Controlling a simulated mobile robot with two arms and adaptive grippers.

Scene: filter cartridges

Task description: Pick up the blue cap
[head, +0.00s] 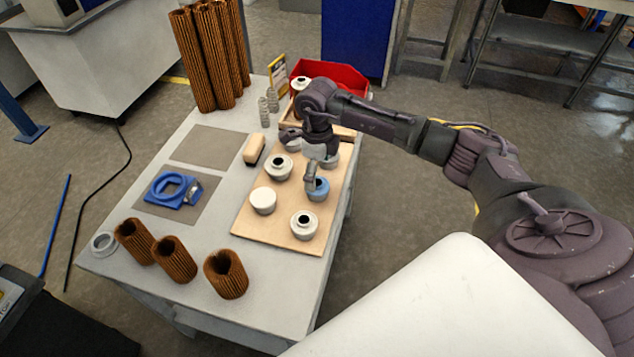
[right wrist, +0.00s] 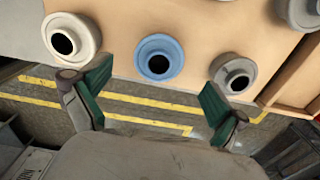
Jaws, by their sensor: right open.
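The blue cap (head: 320,192) has a dark hole in its top and stands near the right edge of a wooden board (head: 243,232). One finger of my right gripper (head: 301,160) hides part of it in the head view. My right gripper is open and empty, just above the board beside the cap. In the right wrist view the blue cap (right wrist: 172,48) lies ahead of and between the two spread fingertips (right wrist: 154,92), with no contact visible. My left gripper is not in view.
A cream cap (right wrist: 83,27) and a grey cap (right wrist: 247,70) flank the blue one. A plain white cap (head: 263,201) is also on the board. Brown pleated cartridges (head: 226,276) stand at the table's front, a red bin (head: 345,78) behind. A blue ring fixture (head: 160,199) lies left.

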